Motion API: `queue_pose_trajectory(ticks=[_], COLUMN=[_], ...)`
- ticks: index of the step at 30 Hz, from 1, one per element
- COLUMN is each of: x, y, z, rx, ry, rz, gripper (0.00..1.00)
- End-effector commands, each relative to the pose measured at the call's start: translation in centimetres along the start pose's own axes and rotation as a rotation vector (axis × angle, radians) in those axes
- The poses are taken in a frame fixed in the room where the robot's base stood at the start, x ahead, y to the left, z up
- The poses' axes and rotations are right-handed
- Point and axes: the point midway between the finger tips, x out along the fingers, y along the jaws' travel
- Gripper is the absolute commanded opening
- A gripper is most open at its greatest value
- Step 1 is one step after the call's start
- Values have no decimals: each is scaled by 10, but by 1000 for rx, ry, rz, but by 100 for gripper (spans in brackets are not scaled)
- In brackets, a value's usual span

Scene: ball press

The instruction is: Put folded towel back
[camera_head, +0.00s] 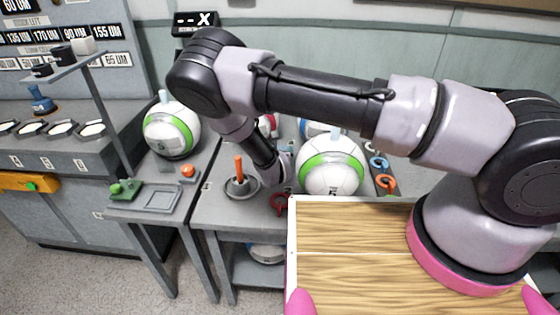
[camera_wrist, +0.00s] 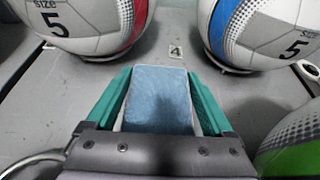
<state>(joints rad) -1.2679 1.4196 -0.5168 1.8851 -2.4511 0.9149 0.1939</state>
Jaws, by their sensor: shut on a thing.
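The folded towel (camera_wrist: 157,105) is a light blue block in the wrist view. My gripper (camera_wrist: 158,78) has teal fingers closed on its left and right sides. The towel is over or on the grey table between the balls, just in front of the label "4" (camera_wrist: 176,52). I cannot tell whether its underside touches the table.
A red-striped ball (camera_wrist: 85,22) and a blue-striped ball (camera_wrist: 265,30) stand beyond the gripper. A green-striped ball (camera_wrist: 295,145) is close on the right. In the head view, an orange-handled tool (camera_head: 239,172) stands left of my forearm.

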Motion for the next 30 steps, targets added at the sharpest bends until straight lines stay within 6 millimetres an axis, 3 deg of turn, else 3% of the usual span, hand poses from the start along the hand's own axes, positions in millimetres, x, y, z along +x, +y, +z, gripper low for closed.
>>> queue_pose_trajectory(ticks=[12, 22, 23, 24, 30], x=[18, 19, 19, 19, 19], y=[0, 0, 0, 0, 0], z=[-42, -45, -45, -44, -44], rx=[0, 1, 1, 1, 1], ry=[-1, 0, 0, 0, -1], rz=[0, -1, -1, -1, -1], gripper=[32, 32, 94, 100, 100])
